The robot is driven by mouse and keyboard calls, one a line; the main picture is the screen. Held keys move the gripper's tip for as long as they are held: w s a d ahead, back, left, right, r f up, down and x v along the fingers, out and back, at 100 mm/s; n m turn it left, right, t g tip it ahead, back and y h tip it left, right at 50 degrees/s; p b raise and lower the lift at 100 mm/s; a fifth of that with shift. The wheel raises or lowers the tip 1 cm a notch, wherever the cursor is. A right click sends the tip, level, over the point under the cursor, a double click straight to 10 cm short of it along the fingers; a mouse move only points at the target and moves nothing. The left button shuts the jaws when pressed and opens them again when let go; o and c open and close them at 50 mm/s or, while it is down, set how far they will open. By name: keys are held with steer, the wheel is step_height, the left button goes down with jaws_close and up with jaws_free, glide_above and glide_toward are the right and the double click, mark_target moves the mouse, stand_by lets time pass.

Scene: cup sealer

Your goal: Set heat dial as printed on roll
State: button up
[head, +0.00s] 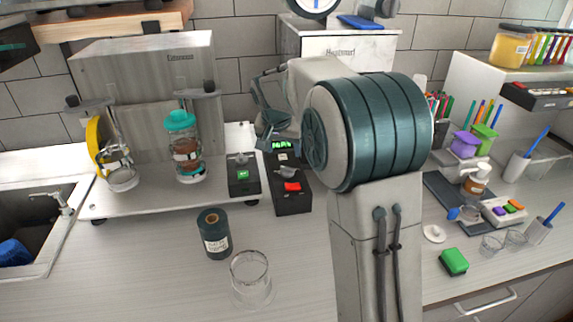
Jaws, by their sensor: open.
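A dark roll (211,221) with a white printed label stands upright on the counter at front left in the head view. Its print is too small to read. A black control box (292,196) with a lit green display, a small pale control and a red switch stands right of the white machine base. A second black box (244,183) with a grey knob (239,159) and a green light sits on that base. I cannot tell which box carries the heat dial, nor its setting. My gripper (271,133) is open, above and behind the black control box, partly hidden by my arm.
A clear glass cup (250,278) stands in front of the roll. The machine (145,85) holds a teal-topped jar (184,147) and a yellow-disc part. A sink is at far left. Cups, pens and a green sponge (454,262) lie right of my arm.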

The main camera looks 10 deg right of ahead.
mark_target(287, 168)
steer(key=p+x, duration=0.1)
steer(key=x, duration=0.8)
steer(key=shift+w+d+f+p, duration=0.1)
steer(key=shift+f+p, duration=0.25)
steer(key=shift+c, duration=0.3)
steer(key=c, duration=0.9)
